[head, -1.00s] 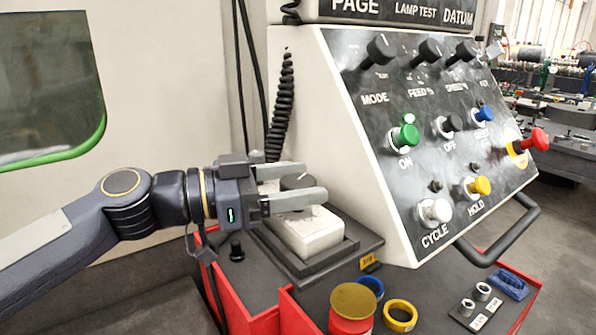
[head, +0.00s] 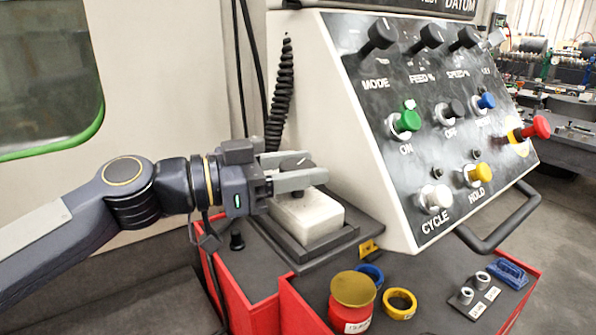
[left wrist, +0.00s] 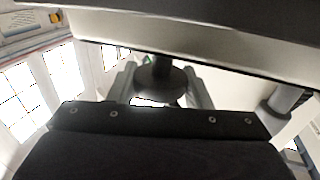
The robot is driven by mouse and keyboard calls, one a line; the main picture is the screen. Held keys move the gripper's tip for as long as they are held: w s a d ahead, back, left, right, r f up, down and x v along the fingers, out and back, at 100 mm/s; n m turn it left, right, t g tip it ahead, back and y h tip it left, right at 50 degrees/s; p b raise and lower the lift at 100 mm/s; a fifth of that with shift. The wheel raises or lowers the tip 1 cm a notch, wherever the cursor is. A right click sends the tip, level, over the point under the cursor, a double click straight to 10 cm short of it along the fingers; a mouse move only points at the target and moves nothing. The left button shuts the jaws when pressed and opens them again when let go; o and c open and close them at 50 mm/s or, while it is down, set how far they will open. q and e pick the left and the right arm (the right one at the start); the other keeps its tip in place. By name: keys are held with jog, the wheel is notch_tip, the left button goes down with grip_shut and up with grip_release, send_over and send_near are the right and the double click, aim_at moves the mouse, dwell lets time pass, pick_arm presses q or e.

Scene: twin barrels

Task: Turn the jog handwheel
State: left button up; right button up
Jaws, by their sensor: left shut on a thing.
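The jog handwheel, a dark round disc, shows in the left wrist view (left wrist: 158,78) between my gripper's two fingers. In the head view it is mostly hidden by the fingers, above the white block (head: 308,222). The block sits on a dark base on the red-sided bench. My left gripper (head: 310,169) reaches in from the left and is shut on the handwheel, one finger on each side. My right gripper is not in view.
The slanted control panel (head: 372,165) with knobs and coloured buttons stands just right of the gripper. A red jar with a gold lid (head: 353,300), blue and yellow rings (head: 400,303) and small parts lie on the bench in front. A coiled cable (head: 280,95) hangs behind.

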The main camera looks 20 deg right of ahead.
pick_arm(q)
jog(key=shift+f+n+t+b, duration=0.2)
jog(key=shift+n+t+b, duration=0.3)
jog(key=shift+t+b, duration=0.45)
jog(key=shift+s+n+t+y+b, duration=0.1)
jog(key=shift+n+t+y+b, duration=0.25)
jog(key=shift+t, duration=0.3)
jog(key=shift+r+n+t, duration=0.2)
jog(key=shift+n+t, duration=0.25)
jog(key=shift+t, duration=0.15)
jog(key=shift+r+n+t+y+p, duration=0.2)
jog(key=shift+n+t+y+p, duration=0.15)
jog(key=shift+n+t, duration=0.2)
jog(key=n+t+y+p, duration=0.3)
jog(key=t+p, duration=0.1)
jog(key=p, duration=0.4)
jog(key=n+t+y+p, duration=0.3)
jog(key=t+p, duration=0.1)
jog(key=p, duration=0.4)
jog(key=shift+n+y+p, duration=0.35)
jog(key=shift+y, duration=0.05)
jog(key=shift+f+n+t+y+p, duration=0.15)
jog(key=shift+n+t+y+p, duration=0.15)
jog(key=shift+n+t+y, duration=0.6)
jog(key=shift+y, duration=0.3)
